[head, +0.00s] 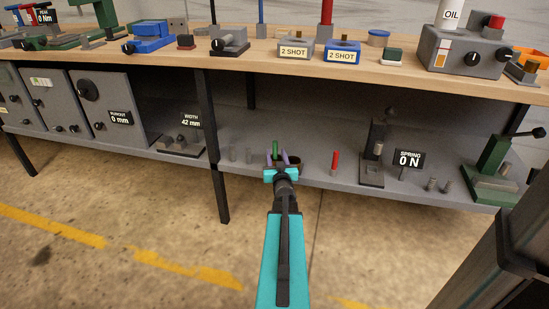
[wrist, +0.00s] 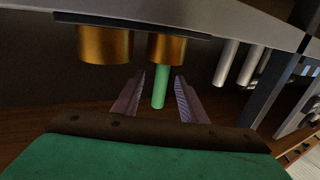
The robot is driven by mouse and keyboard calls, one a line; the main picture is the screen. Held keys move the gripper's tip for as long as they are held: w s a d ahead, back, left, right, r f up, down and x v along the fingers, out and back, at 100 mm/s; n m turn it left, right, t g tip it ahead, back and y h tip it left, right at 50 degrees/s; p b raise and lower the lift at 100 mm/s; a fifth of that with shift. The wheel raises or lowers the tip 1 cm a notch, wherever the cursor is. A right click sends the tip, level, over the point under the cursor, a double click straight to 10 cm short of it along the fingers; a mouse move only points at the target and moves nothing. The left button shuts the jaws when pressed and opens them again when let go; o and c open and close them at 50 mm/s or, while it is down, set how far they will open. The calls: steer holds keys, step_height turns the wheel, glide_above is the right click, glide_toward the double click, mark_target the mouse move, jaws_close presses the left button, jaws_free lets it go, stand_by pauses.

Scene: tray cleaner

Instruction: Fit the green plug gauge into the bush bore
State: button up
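The green plug gauge (wrist: 160,88) stands at the mouth of a brass bush (wrist: 167,47) in the wrist view, in line with it. Its end meets the bush rim and seems to enter the bore; how deep is hidden. My gripper (wrist: 160,77) is open, with one finger on each side of the plug and a visible gap on both sides. A second brass bush (wrist: 105,45) sits beside the first. In the head view the plug (head: 275,147) shows upright between the purple fingers of my gripper (head: 276,157), over the lower shelf.
The lower shelf (head: 320,179) also bears a red pin (head: 335,162), grey pins (head: 233,154) to the left, and a dark press stand (head: 373,160) to the right. The table leg (head: 213,150) stands left of my arm. The bench top overhangs the shelf.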

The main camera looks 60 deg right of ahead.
steer(key=shift+x, duration=1.2)
steer(key=shift+c, duration=0.3)
jaws_close()
